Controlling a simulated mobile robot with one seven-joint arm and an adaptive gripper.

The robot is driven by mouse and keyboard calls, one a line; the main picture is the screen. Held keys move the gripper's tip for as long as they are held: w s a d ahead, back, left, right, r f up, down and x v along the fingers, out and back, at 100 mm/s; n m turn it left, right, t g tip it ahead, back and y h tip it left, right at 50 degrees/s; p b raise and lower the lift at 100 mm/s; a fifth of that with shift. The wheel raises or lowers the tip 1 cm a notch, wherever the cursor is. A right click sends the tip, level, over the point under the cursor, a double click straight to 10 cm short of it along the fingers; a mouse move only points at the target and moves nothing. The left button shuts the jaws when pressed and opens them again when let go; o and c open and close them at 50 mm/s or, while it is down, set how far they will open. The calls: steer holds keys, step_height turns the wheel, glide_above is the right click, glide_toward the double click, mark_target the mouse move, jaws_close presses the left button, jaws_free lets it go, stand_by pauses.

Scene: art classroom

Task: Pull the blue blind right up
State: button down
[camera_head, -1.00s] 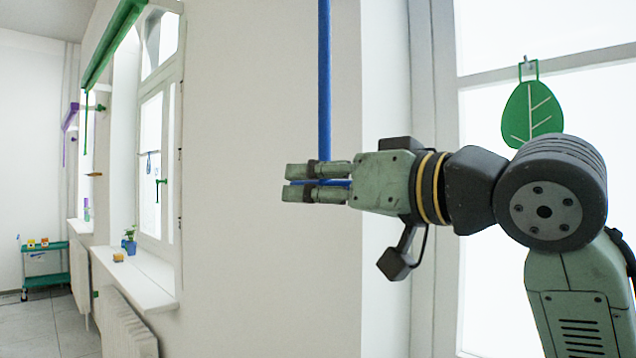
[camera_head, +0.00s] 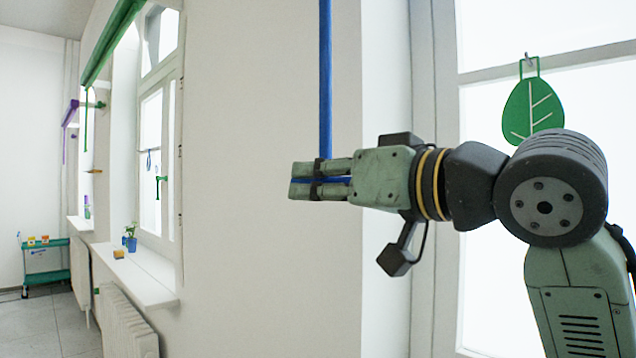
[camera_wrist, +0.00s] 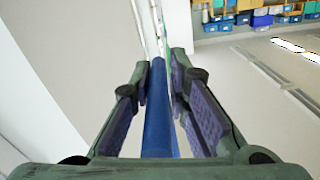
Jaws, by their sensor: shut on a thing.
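A blue pull cord or rod (camera_head: 325,80) of the blind hangs straight down the wall from the top edge of the head view. Its lower end meets my gripper (camera_head: 303,180). My gripper points left, its fingers shut on a blue piece that shows as a thin line between them. In the wrist view the blue pull (camera_wrist: 160,125) runs lengthwise between the two fingers of my gripper (camera_wrist: 163,75). The fingers hide part of the pull. The blue blind's own cloth and roller are not seen in either view.
A window with a green leaf ornament (camera_head: 533,107) is at the right, behind my arm. At the left, a window sill (camera_head: 140,278) holds a small plant, above a radiator (camera_head: 128,320). A green trolley (camera_head: 45,272) stands far left. The wall left of my gripper is clear.

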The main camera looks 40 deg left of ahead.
steer(key=shift+w+r, duration=0.1)
steer(key=shift+r, duration=0.05)
step_height(320, 180, up, 18)
steer(key=p, duration=0.3)
steer(key=shift+r, duration=0.85)
steer(key=shift+d, duration=0.1)
steer(key=c, duration=1.8)
jaws_free()
steer(key=shift+o, duration=1)
steer(key=shift+f, duration=0.1)
glide_toward(330, 18)
